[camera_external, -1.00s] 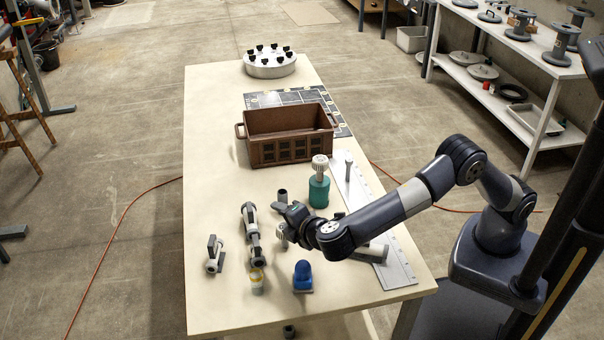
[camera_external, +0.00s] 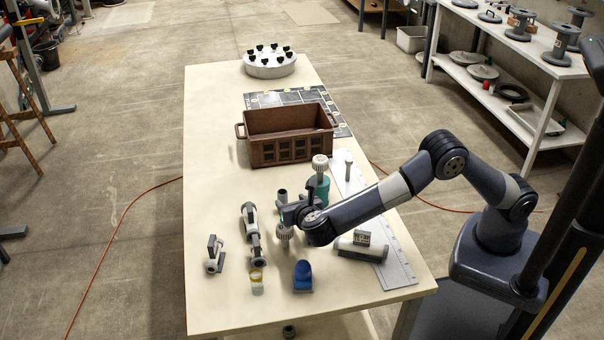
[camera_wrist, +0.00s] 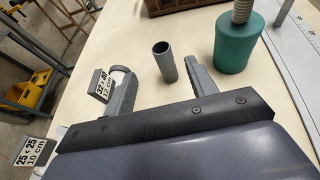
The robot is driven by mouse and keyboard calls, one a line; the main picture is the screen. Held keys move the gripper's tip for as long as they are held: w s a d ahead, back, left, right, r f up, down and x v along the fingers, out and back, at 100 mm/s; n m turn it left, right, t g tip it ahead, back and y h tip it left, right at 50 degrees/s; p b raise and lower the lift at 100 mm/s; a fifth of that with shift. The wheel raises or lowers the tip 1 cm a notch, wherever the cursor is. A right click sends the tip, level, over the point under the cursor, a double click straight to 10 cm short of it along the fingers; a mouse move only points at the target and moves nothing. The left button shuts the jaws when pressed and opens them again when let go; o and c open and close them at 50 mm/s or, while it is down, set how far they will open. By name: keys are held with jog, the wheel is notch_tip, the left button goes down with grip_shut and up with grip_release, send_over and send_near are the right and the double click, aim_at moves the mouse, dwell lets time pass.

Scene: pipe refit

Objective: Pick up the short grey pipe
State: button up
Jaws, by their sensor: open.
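The short grey pipe (camera_external: 282,196) stands upright on the table as a small hollow tube. It also shows in the wrist view (camera_wrist: 165,62), beyond and between the two fingers. My gripper (camera_external: 293,206) is low over the table just in front of the pipe. Its fingers are spread in the wrist view (camera_wrist: 160,78), with nothing held between them. The pipe appears clear of both fingers. The exact height of the fingers over the table is hard to tell.
A green cylinder with a ribbed top (camera_external: 321,188) stands close on the right. Grey and white fittings (camera_external: 250,220) lie on the left. A blue part (camera_external: 302,276) and a grey-white pipe piece (camera_external: 352,249) are nearer. A brown crate (camera_external: 290,150) stands behind.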

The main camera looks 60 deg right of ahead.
aim_at(284, 196)
jog(key=x, duration=1)
jog(key=shift+s+f+p, duration=0.2)
jog(key=shift+f+p, duration=0.15)
jog(key=shift+p, duration=0.05)
jog(key=c, duration=1)
